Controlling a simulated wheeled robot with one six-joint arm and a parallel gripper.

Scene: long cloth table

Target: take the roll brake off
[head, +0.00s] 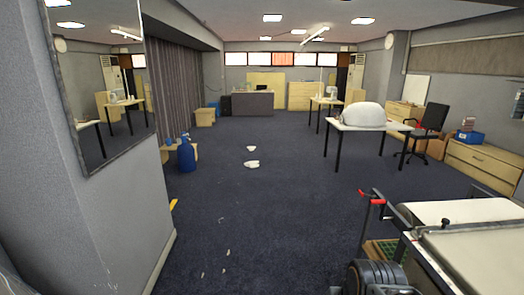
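At the lower right is the near end of a long table (448,258) with pale cloth over it. An upright post with two red-tipped handles (370,196) stands at its left corner; it may be the roll brake, but I cannot tell for sure or see how it is set. A second pale, rounded surface (465,210) lies behind, perhaps the cloth roll. A dark ribbed part (378,277) at the bottom edge may be mine. My gripper's fingers do not show.
A grey wall with a mirror (100,75) stands close on the left. The dark carpet (240,215) is open in the middle, with white scraps (252,164) on it.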

